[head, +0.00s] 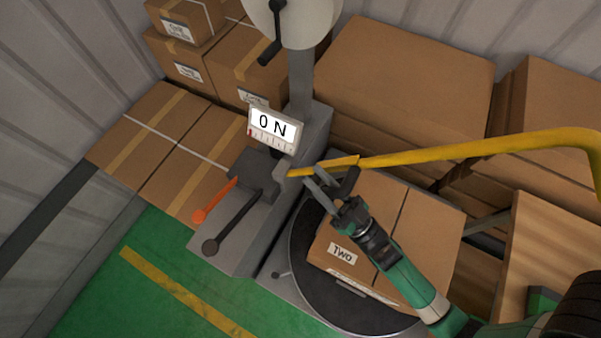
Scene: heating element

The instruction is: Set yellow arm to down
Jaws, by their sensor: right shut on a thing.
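The yellow arm (470,149) is a long bar that reaches from the grey machine (307,131) out to the right, where it bends downward at the picture's edge. It runs above a cardboard box labelled "TWO" (341,252). My right gripper (335,183) is at the bar's left part, close to the machine, and is shut on it. Its fingers partly cover the bar there. My left gripper is not in view.
The box stands on a dark round turntable (300,260). An orange lever (213,200) and a black-knobbed lever (231,222) stick out of the machine's left side. Large cardboard boxes (405,75) fill the back. Green floor (150,290) is open at lower left.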

